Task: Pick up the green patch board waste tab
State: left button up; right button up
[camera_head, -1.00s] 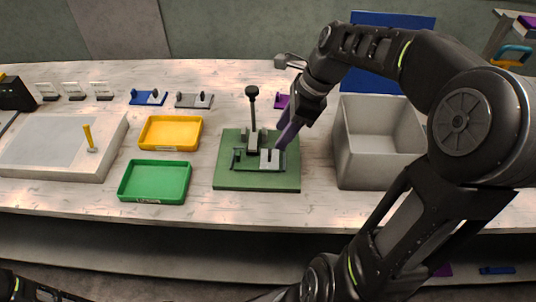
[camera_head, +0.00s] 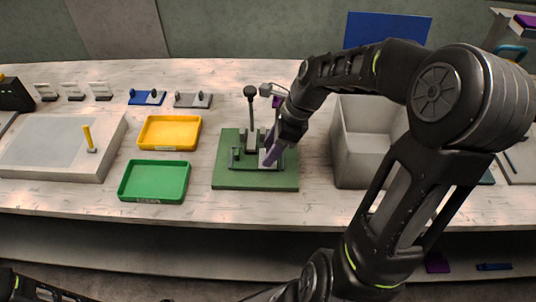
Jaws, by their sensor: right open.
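The green patch board (camera_head: 230,183) lies on the table in front of me, with a grey press-like fixture and an upright black-knobbed lever (camera_head: 250,105) on it. A small pale grey piece (camera_head: 264,157) sits on the board's right part, possibly the waste tab; I cannot make out the tab for sure. My right gripper (camera_head: 269,158) is over the board's right part, with its purple fingers pointing down at this piece. It is open, and its fingers partly hide the piece. My left gripper is not in view.
A green tray (camera_head: 155,199) and a yellow tray (camera_head: 170,147) stand left of the board. A grey open bin (camera_head: 348,165) stands to its right. Blue (camera_head: 147,98) and grey (camera_head: 193,101) plates with knobs lie behind. A pale slab (camera_head: 95,165) is at the left.

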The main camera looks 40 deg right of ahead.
dwell(0.6)
grip_shut()
dwell(0.3)
